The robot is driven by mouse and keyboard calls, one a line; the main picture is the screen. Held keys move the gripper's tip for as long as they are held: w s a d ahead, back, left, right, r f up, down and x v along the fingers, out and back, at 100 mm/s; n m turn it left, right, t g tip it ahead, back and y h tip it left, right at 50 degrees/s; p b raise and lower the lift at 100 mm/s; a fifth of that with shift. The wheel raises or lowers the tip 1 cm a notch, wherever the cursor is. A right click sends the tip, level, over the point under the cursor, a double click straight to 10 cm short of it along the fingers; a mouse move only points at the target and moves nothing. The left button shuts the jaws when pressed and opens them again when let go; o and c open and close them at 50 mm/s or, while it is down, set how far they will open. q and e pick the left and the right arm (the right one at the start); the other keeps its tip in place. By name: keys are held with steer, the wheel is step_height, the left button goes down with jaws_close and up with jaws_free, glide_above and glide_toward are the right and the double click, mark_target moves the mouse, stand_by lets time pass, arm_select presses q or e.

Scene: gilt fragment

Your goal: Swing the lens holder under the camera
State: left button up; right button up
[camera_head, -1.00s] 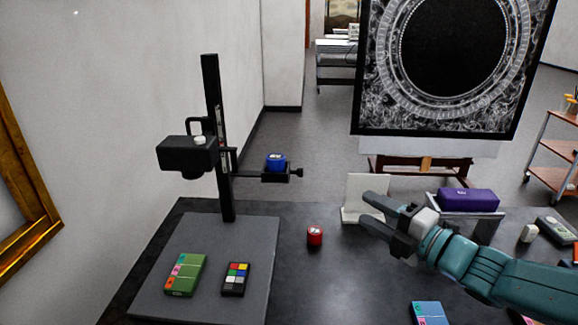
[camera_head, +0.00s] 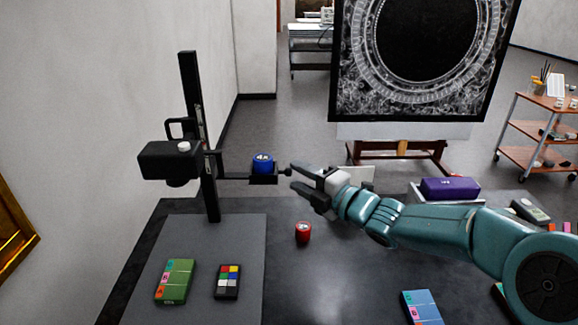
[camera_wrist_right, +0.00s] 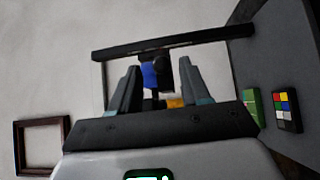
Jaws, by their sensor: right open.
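The lens holder (camera_head: 236,180) is a black side arm with a blue lens (camera_head: 263,163) seated in its end and a small dark knob at its tip. It sticks out to the right of the black column (camera_head: 196,130). The black camera (camera_head: 170,160) is on the column's left side. My right gripper (camera_head: 293,178) is open, its fingertips close to the knob end. In the right wrist view the blue lens (camera_wrist_right: 151,75) shows between the open fingers (camera_wrist_right: 157,82); contact cannot be told. My left gripper is not in view.
A red cylinder (camera_head: 303,232) stands on the dark table (camera_head: 285,290) below my gripper. A green box (camera_head: 174,281) and a colour chart (camera_head: 228,281) lie on the grey baseboard (camera_head: 200,235). A purple box (camera_head: 449,188) sits to the right. The table's middle is mostly free.

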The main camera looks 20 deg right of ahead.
mark_target(289, 169)
steer(key=x, duration=0.3)
steer(key=shift+w+a+f+p, duration=0.1)
steer(key=shift+w+a+p, duration=0.05)
steer(key=shift+w+p, duration=0.2)
steer(key=shift+a, duration=0.1)
steer(key=shift+w, duration=0.1)
jaws_close()
